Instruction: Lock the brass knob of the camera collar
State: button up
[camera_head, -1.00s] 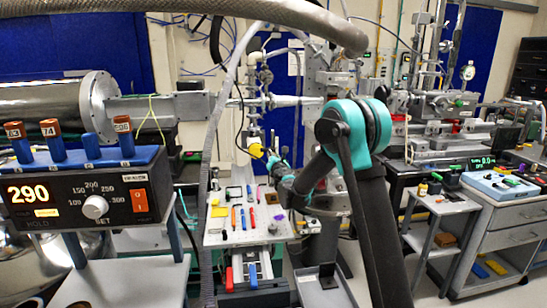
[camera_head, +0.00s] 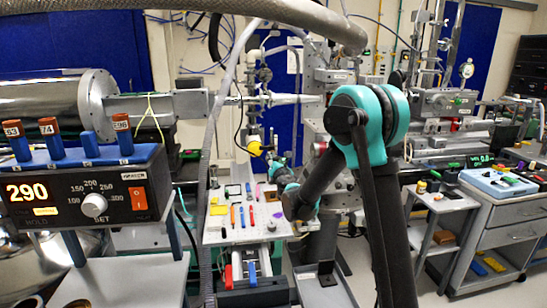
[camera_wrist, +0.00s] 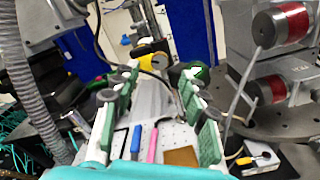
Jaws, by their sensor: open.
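A yellow round part (camera_wrist: 157,63) with dark pieces around it lies beyond my fingertips in the wrist view. It also shows as a small yellow spot (camera_head: 255,149) above the bench in the head view. The yellow part appears ahead of the gap, apart from the fingers. In the head view the gripper is small and partly hidden by my arm.
A perforated board (camera_head: 232,231) with several coloured tools lies below the gripper. A flexible grey hose (camera_wrist: 30,75) runs along the left of the wrist view. Cylinders with red bands (camera_wrist: 290,25) stand at the right. A heater controller (camera_head: 85,195) is at the left front.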

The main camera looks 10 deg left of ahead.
jog(key=shift+v, duration=2.3)
jog(key=n, duration=1.4)
send_near(273, 154)
jog(key=x, duration=1)
jog(key=shift+a, duration=0.1)
grip_shut()
